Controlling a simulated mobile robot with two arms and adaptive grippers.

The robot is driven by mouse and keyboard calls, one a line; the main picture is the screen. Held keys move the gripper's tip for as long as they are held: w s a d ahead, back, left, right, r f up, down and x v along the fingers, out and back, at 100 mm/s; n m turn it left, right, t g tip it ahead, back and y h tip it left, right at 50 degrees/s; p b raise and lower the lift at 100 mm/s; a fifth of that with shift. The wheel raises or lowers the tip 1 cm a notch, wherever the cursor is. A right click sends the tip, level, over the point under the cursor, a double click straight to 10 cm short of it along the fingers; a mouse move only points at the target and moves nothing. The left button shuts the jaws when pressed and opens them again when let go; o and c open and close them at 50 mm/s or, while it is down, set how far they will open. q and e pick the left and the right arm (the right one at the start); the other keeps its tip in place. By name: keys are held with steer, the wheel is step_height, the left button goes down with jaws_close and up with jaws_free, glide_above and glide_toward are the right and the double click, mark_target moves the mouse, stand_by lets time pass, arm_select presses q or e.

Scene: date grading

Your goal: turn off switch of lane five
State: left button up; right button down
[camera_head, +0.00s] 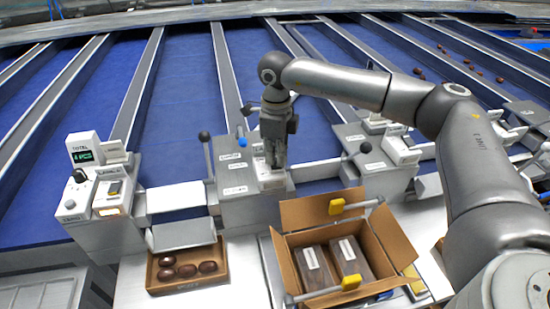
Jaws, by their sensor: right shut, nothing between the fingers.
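My right gripper (276,152) points down in front of the middle control box (240,200). Its fingers are shut with nothing between them. The fingertips are close to a small plate on the right part of that box; I cannot tell whether they touch it. The switch itself is not clearly visible there, as the gripper covers part of the area. A third control box (385,165) stands to the right. The lane labels are too small to read. My left gripper is out of view.
A black-knobbed lever (207,152) and a blue knob (242,142) stand beside the gripper. An open cardboard box (292,215) holding dark packs is in front. A shallow tray (218,262) holds several dates. Blue lanes with metal dividers run behind; my right arm spans the right side.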

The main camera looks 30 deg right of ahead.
steer(key=shift+r+p, duration=1.5)
steer(key=shift+r, duration=1.6)
